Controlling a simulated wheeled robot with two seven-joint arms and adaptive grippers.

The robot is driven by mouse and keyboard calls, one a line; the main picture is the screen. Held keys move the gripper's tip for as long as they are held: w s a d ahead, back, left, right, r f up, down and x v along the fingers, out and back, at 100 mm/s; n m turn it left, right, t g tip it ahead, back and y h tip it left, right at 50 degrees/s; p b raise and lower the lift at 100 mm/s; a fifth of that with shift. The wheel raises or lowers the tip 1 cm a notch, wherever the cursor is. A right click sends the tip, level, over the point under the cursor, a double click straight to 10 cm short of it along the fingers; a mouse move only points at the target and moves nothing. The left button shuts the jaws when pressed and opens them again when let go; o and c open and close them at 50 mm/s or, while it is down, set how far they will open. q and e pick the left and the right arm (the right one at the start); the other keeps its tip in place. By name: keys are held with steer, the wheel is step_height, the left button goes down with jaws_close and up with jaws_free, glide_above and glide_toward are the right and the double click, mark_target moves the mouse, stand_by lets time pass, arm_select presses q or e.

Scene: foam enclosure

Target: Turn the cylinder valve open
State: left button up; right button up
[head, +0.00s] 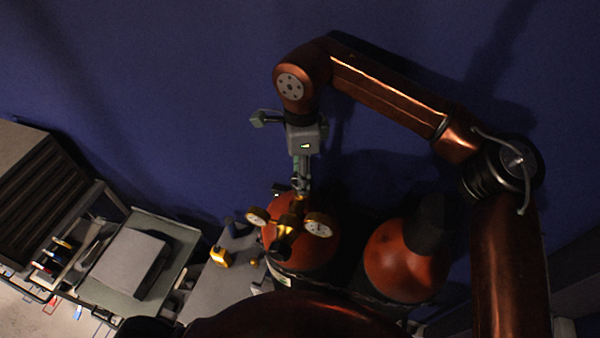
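The gas cylinder (322,250) has an orange-red rounded top and stands below centre. A brass valve and regulator (288,228) with two round gauges sits on it, one gauge (257,216) to the left and one (319,225) to the right. My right gripper (302,189) comes down from above, its fingers at the top of the brass valve. The fingers look close together, but I cannot tell whether they grip the valve knob, which is hidden or too small to make out. My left gripper is not in view.
A second orange-red cylinder (397,268) with a dark cap (428,225) stands to the right. A small yellow object (220,256) is on a grey surface at left. A cart (175,225) holding a grey box (128,262) stands farther left. The blue wall (150,90) is behind.

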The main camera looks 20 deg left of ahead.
steer(key=shift+w+r, duration=0.15)
steer(key=shift+r, duration=0.1)
steer(key=o, duration=0.8)
steer(key=shift+d, duration=0.1)
steer(key=o, duration=0.4)
steer(key=shift+d+f, duration=0.1)
steer(key=shift+f, duration=0.05)
steer(key=shift+c, duration=0.2)
step_height(320, 180, up, 12)
